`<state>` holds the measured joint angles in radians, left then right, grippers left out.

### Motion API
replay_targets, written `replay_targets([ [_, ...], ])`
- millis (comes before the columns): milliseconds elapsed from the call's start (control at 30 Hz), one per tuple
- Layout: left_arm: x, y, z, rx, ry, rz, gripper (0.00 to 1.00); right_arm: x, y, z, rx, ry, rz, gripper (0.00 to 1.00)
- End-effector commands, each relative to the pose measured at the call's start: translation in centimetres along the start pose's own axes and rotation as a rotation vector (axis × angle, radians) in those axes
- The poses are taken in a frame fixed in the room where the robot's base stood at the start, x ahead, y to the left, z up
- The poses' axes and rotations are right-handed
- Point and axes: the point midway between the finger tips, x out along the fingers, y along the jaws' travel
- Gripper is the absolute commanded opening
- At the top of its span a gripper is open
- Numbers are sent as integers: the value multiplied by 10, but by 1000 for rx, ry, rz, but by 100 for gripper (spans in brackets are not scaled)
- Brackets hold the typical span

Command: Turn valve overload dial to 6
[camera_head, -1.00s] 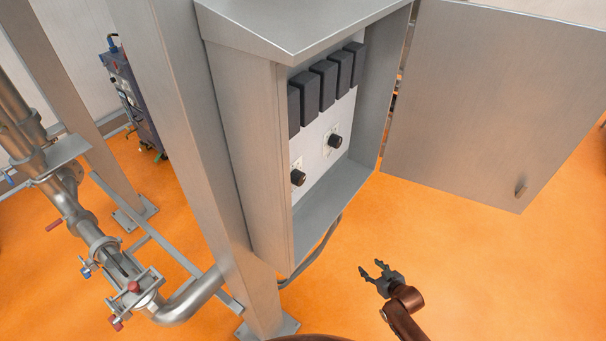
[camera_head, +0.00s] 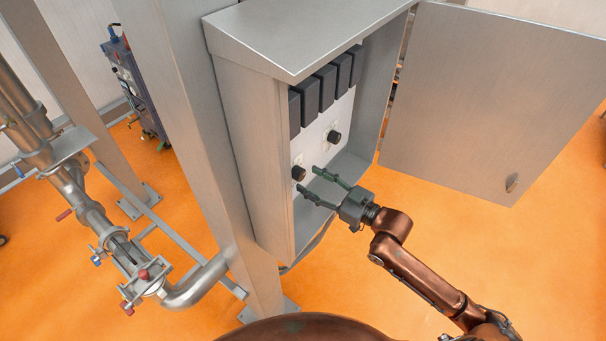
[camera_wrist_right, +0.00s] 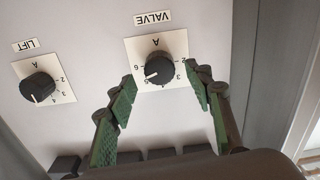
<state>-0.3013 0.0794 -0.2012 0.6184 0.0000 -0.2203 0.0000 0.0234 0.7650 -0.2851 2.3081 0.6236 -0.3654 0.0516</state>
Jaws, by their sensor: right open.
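The valve overload dial (camera_wrist_right: 158,70) is a round black knob on a white scale plate under a VALVE label, upside down in the right wrist view. Its white pointer mark is towards the lower left, near the 5 and 6; the exact reading is too small to tell. In the head view it is the nearer left knob (camera_head: 298,173) inside the grey cabinet (camera_head: 233,150). My right gripper (camera_head: 308,180) is open, its fingertips just in front of this knob. In the wrist view, the green-padded fingers (camera_wrist_right: 165,95) stand on either side of the knob, apart from it. My left gripper is not shown.
A second black knob, labelled LIFT (camera_wrist_right: 38,87), sits beside it. Several dark blocks (camera_head: 327,88) line the panel above the knobs. The cabinet door (camera_head: 490,100) stands open at the right. A steel post (camera_head: 190,150) and pipes (camera_head: 95,215) are at the left.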

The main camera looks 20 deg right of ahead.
Motion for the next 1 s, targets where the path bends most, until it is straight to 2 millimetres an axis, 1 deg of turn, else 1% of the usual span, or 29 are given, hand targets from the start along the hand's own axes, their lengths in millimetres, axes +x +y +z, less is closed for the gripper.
replay_targets([
  [33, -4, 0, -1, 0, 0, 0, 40, 9, 0, -3, 1, 3, 0, 47],
  [200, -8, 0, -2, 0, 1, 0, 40, 27, 0, -2, 1, 1, 1, 47],
  [333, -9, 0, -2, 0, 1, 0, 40, 33, 0, 0, 0, -1, 1, 47],
  [567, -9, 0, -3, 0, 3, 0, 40, 34, 0, 1, 0, -1, 1, 47],
  [667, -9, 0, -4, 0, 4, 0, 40, 34, 0, 0, 0, -1, 1, 42],
  [1000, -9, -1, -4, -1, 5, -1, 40, 34, 0, 0, 0, -1, 1, 18],
])
